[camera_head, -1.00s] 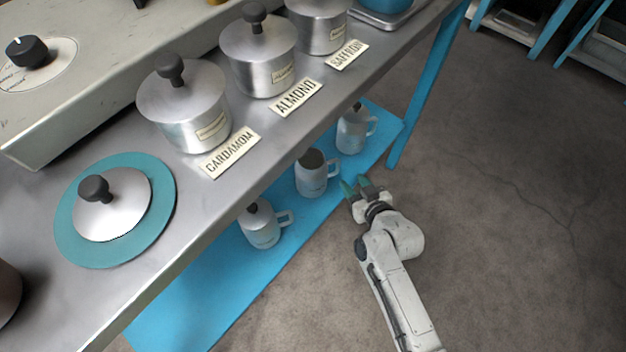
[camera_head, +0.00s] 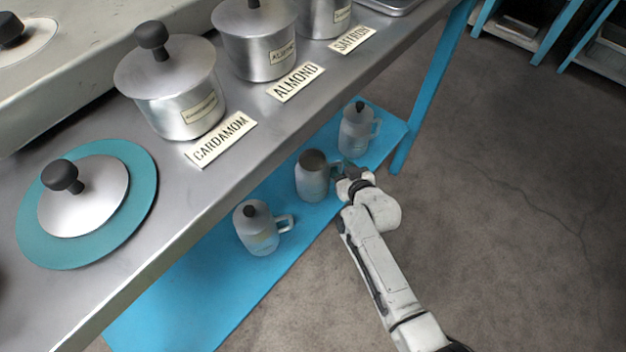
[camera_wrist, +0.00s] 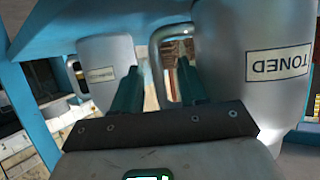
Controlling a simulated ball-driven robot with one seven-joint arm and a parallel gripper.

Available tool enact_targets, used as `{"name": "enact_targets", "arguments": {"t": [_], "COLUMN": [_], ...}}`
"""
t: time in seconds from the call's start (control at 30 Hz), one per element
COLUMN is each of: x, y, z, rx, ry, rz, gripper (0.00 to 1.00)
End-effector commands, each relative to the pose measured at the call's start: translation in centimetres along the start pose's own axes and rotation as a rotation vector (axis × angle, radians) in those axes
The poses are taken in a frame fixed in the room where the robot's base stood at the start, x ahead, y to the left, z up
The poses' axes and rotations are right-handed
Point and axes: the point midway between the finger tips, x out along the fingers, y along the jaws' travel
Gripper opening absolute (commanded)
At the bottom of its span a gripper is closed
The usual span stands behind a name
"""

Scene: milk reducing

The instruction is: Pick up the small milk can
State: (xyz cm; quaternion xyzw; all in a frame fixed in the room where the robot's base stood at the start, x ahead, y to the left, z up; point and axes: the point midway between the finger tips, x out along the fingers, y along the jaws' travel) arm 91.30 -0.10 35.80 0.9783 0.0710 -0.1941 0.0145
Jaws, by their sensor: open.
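Three small grey milk cans stand on the blue lower shelf in the head view. The middle can (camera_head: 312,180) has an open, dark top; the left can (camera_head: 257,232) and right can (camera_head: 354,138) have lids with black knobs. My gripper (camera_head: 346,169) is at the handle side of the middle can. In the wrist view, my open gripper (camera_wrist: 158,70) has its two green fingers on either side of a looped handle (camera_wrist: 157,48). The handle joins a can labelled TONED (camera_wrist: 228,60) at the right. Another labelled can (camera_wrist: 108,70) is at the left. Contact cannot be told.
The metal counter (camera_head: 190,215) overhangs the blue shelf (camera_head: 195,290). Labelled pots, including the cardamom pot (camera_head: 175,95), and a lid on a teal disc (camera_head: 140,225) stand on it. A blue table leg (camera_head: 430,95) rises beyond the right can. The floor at right is clear.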

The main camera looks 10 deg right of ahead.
Motion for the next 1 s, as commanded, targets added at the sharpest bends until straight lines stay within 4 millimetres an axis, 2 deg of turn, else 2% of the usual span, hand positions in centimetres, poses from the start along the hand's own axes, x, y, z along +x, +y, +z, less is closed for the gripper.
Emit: {"name": "enact_targets", "arguments": {"t": [0.27,0.7,1.0], "x": [0.28,0.26,0.26], "y": [0.03,0.03,0.03], "z": [0.00,0.01,0.02], "rx": [0.001,0.001,0.001], "ry": [-0.001,-0.001,-0.001], "rz": [0.001,0.001,0.000], "gripper": [0.42,0.00,0.00]}}
